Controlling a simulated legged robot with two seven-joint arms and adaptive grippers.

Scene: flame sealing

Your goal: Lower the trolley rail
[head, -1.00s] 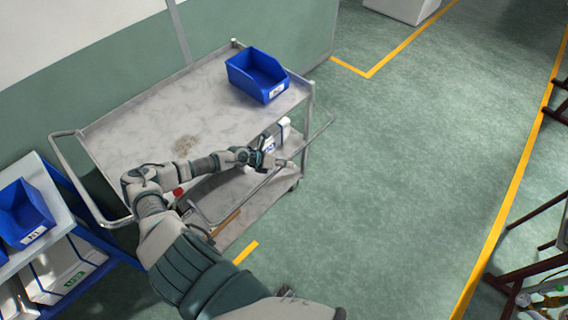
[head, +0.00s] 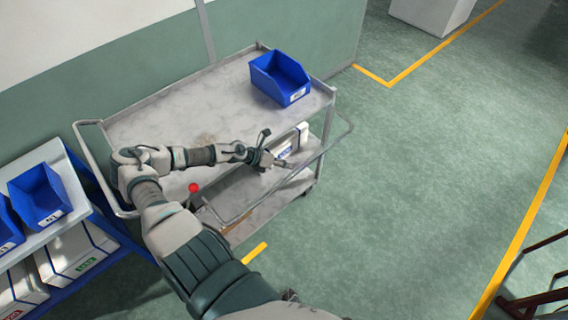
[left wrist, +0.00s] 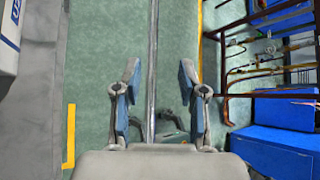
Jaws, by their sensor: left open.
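The grey metal trolley (head: 150,118) stands by the wall in the head view. A thin bent metal rail (head: 249,209) runs along its near long side, standing out from the top shelf's edge. My left gripper (head: 275,150) is open beside the trolley's near side, close to the rail. In the left wrist view, a long metal bar, apparently the rail (left wrist: 151,60), runs lengthwise between the open fingers of the left gripper (left wrist: 160,78). Neither finger visibly touches it. A red knob (head: 194,187) shows just below my forearm. My right gripper is out of view.
A blue bin (head: 266,84) sits on the trolley's top shelf. A white box (head: 287,147) is on the lower shelf. A blue-framed rack (head: 78,175) with bins stands at left.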

